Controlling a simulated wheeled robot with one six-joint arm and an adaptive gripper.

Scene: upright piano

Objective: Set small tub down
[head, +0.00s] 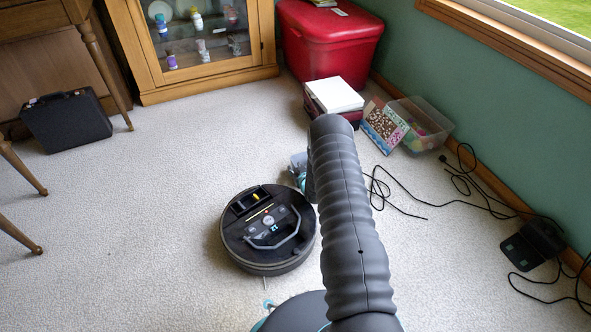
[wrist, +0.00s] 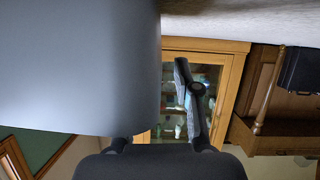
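A large, smooth grey-blue surface (wrist: 75,65) fills the upper left of the wrist view, close to the camera. It looks like the small tub, but only part of it shows. My gripper (wrist: 165,85) shows one dark finger at the right, with the cabinet visible between it and the grey-blue edge. The other finger is mostly hidden behind that surface, so I cannot tell whether there is a hold. In the head view a small pale-blue, box-like thing (head: 297,160) shows left of my arm, which hides the rest.
A round black robot vacuum (head: 262,238) sits on the carpet left of my arm. A clear bin (head: 432,138), books (head: 335,93) and a red chest (head: 320,50) stand beyond. Black cables (head: 470,190) lie at right. A black case (head: 65,122) is at left. Carpet is free at left-centre.

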